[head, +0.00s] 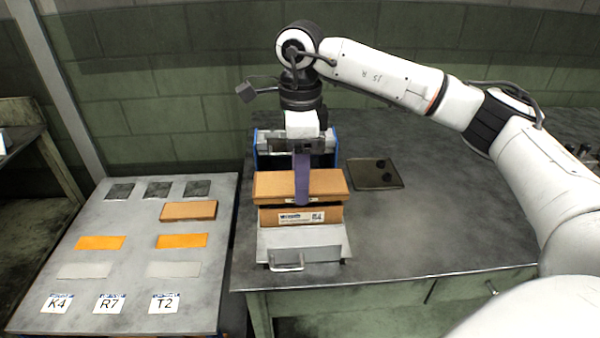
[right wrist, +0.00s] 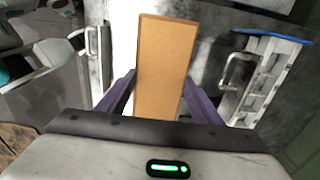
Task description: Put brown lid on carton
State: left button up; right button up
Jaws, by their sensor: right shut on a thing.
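The brown lid (head: 265,186) is a flat cardboard-coloured piece, level just above the carton in the head view. The carton (head: 267,217) is brown with a white printed label on its front; the lid hides its top. A thin dark line shows between them, and I cannot tell whether they touch. My right gripper (head: 302,198) points down with purple fingers and is shut on the lid. In the right wrist view the lid (right wrist: 167,62) stands lengthwise between both fingers of the gripper (right wrist: 158,92), and the carton is not distinguishable. My left gripper is not in view.
A metal fixture (head: 300,240) with a front handle is around the carton on the dark bench (head: 430,235). A blue-sided holder (head: 263,150) stands behind. A dark plate (head: 377,174) lies to the right. A side table (head: 130,262) carries labelled cards, pads and another brown piece (head: 188,211).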

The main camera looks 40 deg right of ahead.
jog(key=shift+f, duration=0.2)
jog(key=shift+f+b, duration=0.85)
jog(key=shift+f, duration=0.25)
jog(key=o, duration=1.1)
jog(key=shift+r, duration=0.35)
notch_tip(320, 180, up, 10)
jog(key=shift+f, duration=0.15)
jog(key=shift+f, duration=0.1)
